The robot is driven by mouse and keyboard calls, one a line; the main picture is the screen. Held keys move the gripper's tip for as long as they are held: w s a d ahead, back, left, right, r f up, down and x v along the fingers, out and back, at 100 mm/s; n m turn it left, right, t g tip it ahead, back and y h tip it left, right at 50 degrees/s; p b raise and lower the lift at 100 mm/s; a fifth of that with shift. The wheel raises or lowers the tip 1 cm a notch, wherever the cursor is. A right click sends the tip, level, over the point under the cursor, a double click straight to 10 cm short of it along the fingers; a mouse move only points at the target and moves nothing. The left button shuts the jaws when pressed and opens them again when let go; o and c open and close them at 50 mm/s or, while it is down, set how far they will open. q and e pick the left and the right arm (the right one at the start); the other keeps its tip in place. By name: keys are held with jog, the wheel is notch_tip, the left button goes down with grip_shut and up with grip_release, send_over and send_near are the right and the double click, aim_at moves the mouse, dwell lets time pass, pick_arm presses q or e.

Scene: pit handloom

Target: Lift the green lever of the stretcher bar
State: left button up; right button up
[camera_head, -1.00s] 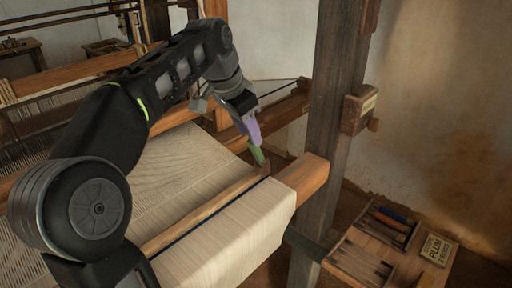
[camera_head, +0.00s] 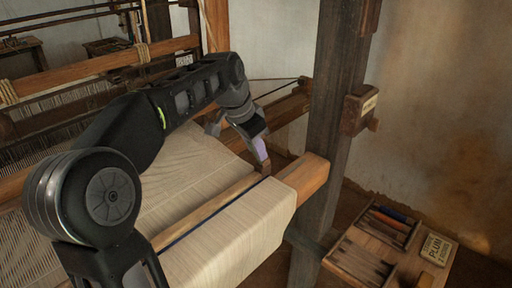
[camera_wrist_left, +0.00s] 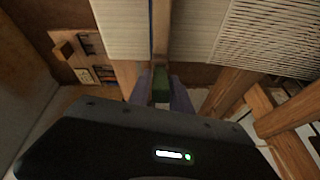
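The stretcher bar (camera_head: 215,204) is a slim wooden bar lying across the cream cloth (camera_head: 225,240). It also shows in the wrist view (camera_wrist_left: 160,32), running down to the green lever (camera_wrist_left: 160,85). My left gripper (camera_head: 264,163) is low over the bar's far end, its pale purple fingers pointing down. In the wrist view the two fingers (camera_wrist_left: 160,95) stand one on each side of the green lever. I cannot tell whether they press on it. In the head view the gripper hides the lever. My right gripper is not in view.
A wooden beam end (camera_head: 304,178) and a dark upright post (camera_head: 338,110) stand just right of my gripper. A wooden tool tray (camera_head: 345,262) and a lettered block (camera_head: 437,249) are at the lower right. Warp threads (camera_head: 30,245) spread at the left.

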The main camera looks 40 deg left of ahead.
pick_arm(q)
grip_shut()
dwell(1.0)
